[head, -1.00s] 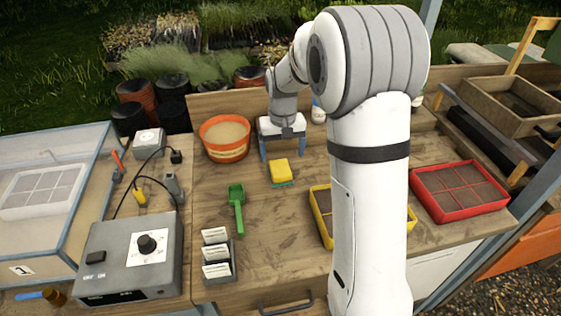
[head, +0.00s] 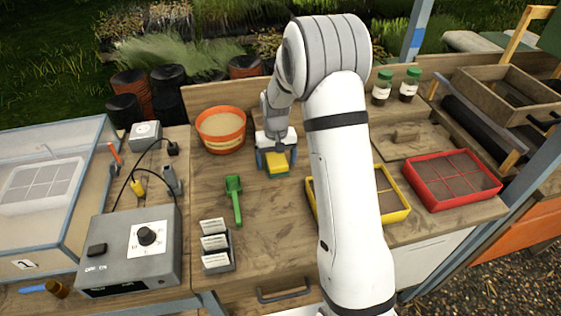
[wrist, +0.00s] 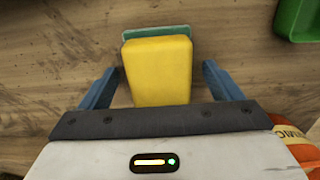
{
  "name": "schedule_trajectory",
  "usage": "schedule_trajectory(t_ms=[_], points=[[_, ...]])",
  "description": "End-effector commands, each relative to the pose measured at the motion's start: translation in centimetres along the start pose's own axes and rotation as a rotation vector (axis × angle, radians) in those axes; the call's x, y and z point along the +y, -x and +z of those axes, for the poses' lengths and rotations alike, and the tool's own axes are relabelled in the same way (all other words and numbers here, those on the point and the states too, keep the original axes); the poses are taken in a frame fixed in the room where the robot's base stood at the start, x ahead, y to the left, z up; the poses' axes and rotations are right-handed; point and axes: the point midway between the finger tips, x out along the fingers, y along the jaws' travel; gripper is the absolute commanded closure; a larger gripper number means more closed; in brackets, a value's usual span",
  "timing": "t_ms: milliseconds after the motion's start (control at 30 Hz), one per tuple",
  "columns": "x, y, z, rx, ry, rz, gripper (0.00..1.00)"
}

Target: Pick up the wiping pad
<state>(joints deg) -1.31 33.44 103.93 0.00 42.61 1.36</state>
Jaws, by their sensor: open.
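The wiping pad (head: 277,164) is a yellow block with a green underside, lying on the wooden bench. It also shows in the wrist view (wrist: 158,68), with its green layer at the far edge. My gripper (head: 276,160) is open, with its blue fingers on either side of the pad. In the wrist view the gripper (wrist: 160,82) has a finger left and right of the pad, with a visible gap on each side. The near end of the pad is hidden by the gripper body.
An orange pot (head: 221,132) stands close left of my gripper. A green scoop (head: 234,200) lies nearer the front, by a label rack (head: 232,259). A yellow tray (head: 398,216) and red tray (head: 490,190) are to the right. Two green-capped jars (head: 382,90) stand behind.

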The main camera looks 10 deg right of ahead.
Motion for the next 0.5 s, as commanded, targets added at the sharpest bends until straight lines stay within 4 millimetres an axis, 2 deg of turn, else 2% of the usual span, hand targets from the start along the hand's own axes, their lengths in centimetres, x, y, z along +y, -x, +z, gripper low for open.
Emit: schedule_trajectory(t_ms=[100, 500], points=[[-0.02, 0.01, 0.00, 0.000, 0.000, 0.000, 0.16], [-0.06, 0.04, 0.00, 0.000, 0.001, 0.000, 0.49]])
